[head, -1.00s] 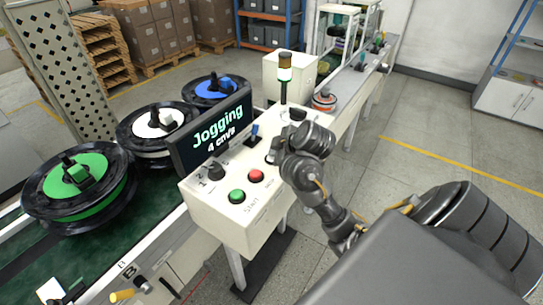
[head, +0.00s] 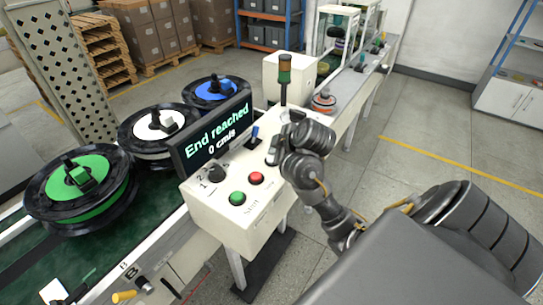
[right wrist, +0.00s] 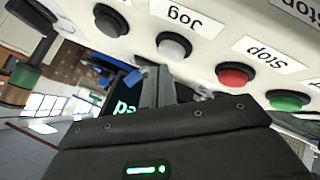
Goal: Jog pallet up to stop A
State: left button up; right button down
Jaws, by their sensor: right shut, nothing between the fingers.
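The control box (head: 232,215) has a screen (head: 214,134) reading "End reached 0 cm/s". My right gripper (head: 273,156) is shut and empty at the box's top, partly hidden by its own wrist. In the right wrist view the grey button (right wrist: 173,46) beside the "Jog" label is just beyond my fingers; I cannot tell if they touch. Wheels with green (head: 80,183), white (head: 159,128) and blue (head: 216,90) hubs lie on the green conveyor (head: 130,230). I cannot make out a pallet under them. A "B" mark shows at the lower left; no stop A mark is legible. My left gripper is out of view.
Red (head: 256,178) and green (head: 237,198) buttons and a black selector knob (head: 216,172) are on the box. A signal tower (head: 284,80) stands behind it. An orange-and-grey round part (head: 323,103) sits on the line beyond. Floor to the right is clear.

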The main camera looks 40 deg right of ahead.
jog(key=shift+r, duration=0.25)
notch_tip(320, 180, up, 5)
jog(key=p, duration=0.4)
dwell(1.0)
jog(key=shift+w+a, duration=0.1)
